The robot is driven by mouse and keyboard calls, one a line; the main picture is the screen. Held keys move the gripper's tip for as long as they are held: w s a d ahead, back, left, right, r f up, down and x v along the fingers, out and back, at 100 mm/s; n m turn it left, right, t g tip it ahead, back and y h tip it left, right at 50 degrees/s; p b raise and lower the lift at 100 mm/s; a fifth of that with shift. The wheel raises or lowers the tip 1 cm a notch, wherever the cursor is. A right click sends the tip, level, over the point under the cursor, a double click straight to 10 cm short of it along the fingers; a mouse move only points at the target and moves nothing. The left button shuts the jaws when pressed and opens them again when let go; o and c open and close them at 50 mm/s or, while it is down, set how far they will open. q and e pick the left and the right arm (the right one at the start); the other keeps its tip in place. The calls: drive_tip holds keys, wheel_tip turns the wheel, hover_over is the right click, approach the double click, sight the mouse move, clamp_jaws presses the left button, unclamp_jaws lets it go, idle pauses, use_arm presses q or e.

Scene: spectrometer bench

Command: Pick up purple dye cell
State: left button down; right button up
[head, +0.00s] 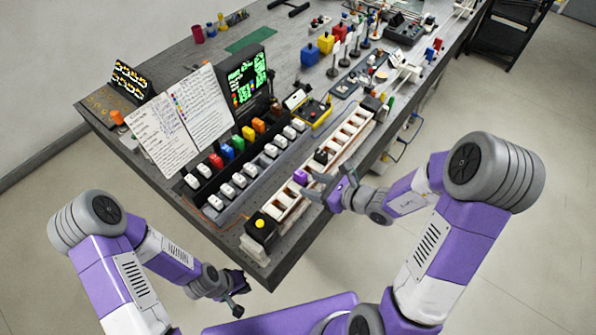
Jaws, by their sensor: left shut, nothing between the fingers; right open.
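The purple dye cell (300,176) is a small purple block in the long white slotted rack (282,213) near the table's front edge. My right gripper (314,186) is open just to the right of the purple cell, with its fingers over the rack. I cannot tell whether a fingertip touches the cell. My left gripper (239,299) is shut and empty, off the table's front edge at the lower left.
A black block with a yellow button (261,226) stands at the rack's near end. A dark cell (321,156) sits farther along the rack. Coloured and white-capped cells (238,144) stand in rows behind. A screen (246,82) and notebook (181,117) stand behind those.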

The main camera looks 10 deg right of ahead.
sight(302, 174)
drive_tip(key=w, duration=0.3)
drive_tip(key=shift+w+a+m+t, duration=0.2)
drive_tip(key=shift+w+m+t, duration=0.1)
drive_tip(key=shift+w+a+f, duration=0.3)
drive_tip(key=shift+a, duration=0.2)
drive_tip(key=x, duration=0.4)
drive_tip(key=shift+f, duration=0.1)
drive_tip(key=shift+d, duration=0.1)
clamp_jaws()
